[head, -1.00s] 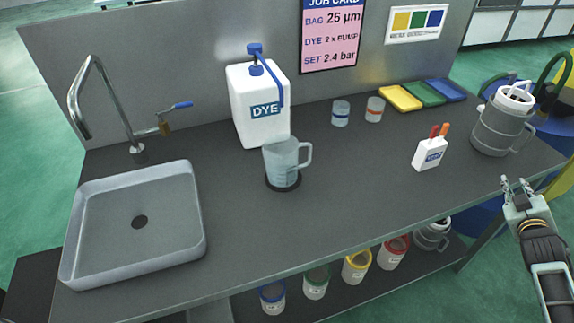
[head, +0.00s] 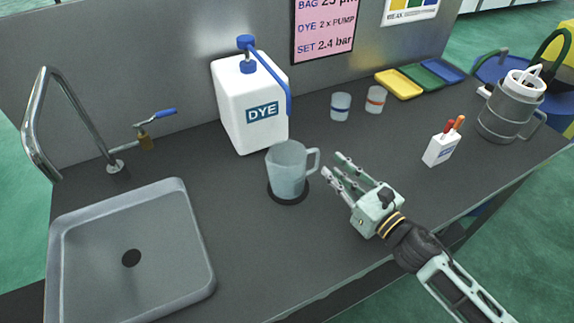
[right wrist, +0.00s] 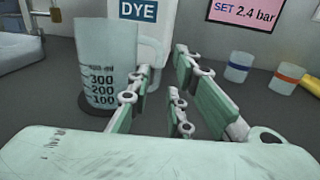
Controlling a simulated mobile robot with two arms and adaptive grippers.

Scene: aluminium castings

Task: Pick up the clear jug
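The clear jug (head: 287,172) stands upright on a black round pad (head: 288,197) on the dark bench, its handle pointing right towards my right gripper. My right gripper (head: 335,176) is just right of the handle, its fingers spread and pointing at the jug. It looks empty. In the right wrist view the jug (right wrist: 107,62) shows its 100, 200 and 300 marks, left of the open fingers (right wrist: 165,75); a finger overlaps its right edge. I cannot tell whether they touch. My left gripper is not in view.
A white DYE container (head: 250,105) with a blue pump stands behind the jug. A sink (head: 185,225) is at left. Two small cups, a blue-banded one (head: 340,107) and an orange-banded one (head: 376,100), stand behind right. A marker holder (head: 438,150) and grey canister (head: 505,112) are further right.

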